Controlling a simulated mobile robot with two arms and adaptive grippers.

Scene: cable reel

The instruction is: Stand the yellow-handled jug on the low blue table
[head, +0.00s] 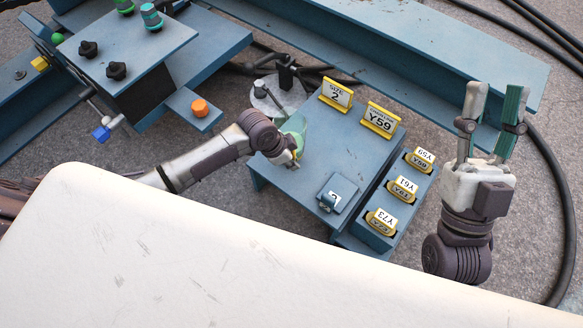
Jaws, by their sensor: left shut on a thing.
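The low blue table (290,183) stands in the middle of the head view. My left gripper (292,158) is at its left back edge, shut on the jug (296,126). The jug is pale green and partly hidden behind the gripper; a little yellow shows at the fingers. I cannot tell whether the jug touches the tabletop. My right gripper (496,92) is open and empty, fingers pointing up, well to the right of the table.
A grey disc (280,99) lies behind. The table's middle is clear.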

